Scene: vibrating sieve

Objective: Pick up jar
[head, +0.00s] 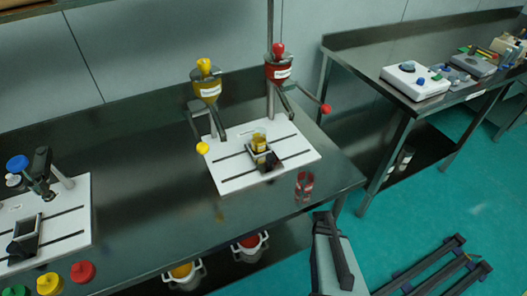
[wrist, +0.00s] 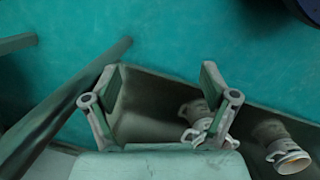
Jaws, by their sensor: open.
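One jar with yellow contents (head: 259,142) stands in the dark holder (head: 268,160) on the middle white base plate. A second, clear jar with red contents (head: 304,185) stands on the bench near its front right edge. My gripper (head: 323,218) is in front of the bench edge, below and right of the red jar and apart from it. In the wrist view my gripper (wrist: 160,92) is open and empty, its two fingers spread. Neither jar shows clearly in the wrist view.
Yellow (head: 208,88) and red (head: 278,68) funnels stand on posts over the middle plate. Another device with a blue knob (head: 18,163) is at left, with coloured caps (head: 83,271) in front. White handled pots (wrist: 288,156) stand on the lower shelf. A second bench (head: 350,60) is at right.

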